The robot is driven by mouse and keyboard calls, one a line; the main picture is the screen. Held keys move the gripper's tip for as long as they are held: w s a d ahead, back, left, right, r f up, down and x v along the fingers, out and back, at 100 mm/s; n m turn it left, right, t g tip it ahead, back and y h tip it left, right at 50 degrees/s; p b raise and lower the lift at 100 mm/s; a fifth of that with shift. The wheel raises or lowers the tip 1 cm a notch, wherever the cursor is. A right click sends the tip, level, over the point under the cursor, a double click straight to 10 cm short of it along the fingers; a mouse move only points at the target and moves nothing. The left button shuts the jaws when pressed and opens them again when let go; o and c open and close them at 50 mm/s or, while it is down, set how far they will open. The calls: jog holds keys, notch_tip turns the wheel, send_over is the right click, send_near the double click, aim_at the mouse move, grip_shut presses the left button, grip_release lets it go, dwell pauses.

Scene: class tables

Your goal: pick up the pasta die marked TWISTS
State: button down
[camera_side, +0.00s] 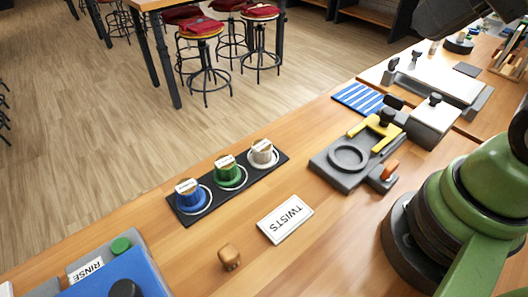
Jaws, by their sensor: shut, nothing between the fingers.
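Three pasta dies stand in a row on a black rack: a blue die (191,198), a green die (228,174) and a whitish metal die (262,154). Each sits within a pale ring and bears a small white label on top. The label lettering is too small to read, so I cannot tell which die is marked TWISTS. A white card (285,219) printed TWISTS lies flat on the table in front of the rack (178,216). My gripper's fingers are not in view.
A small wooden knob-like object (229,257) stands near the card. A dark grey fixture (345,174) with a ring and yellow bracket (384,132) is right of the rack. A blue RINSE container (115,277) fills the lower left. Table is clear around the card.

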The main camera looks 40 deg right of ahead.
jog(key=c, duration=0.5)
grip_release()
jog(key=m+g+h, duration=0.2)
jog(key=m+g, duration=0.5)
jog(key=m, duration=1.5)
send_over(262, 145)
notch_tip(262, 145, down, 23)
jog(key=shift+s+a+f, duration=0.1)
jog(key=shift+a, duration=0.05)
jog(key=shift+f, duration=3.15)
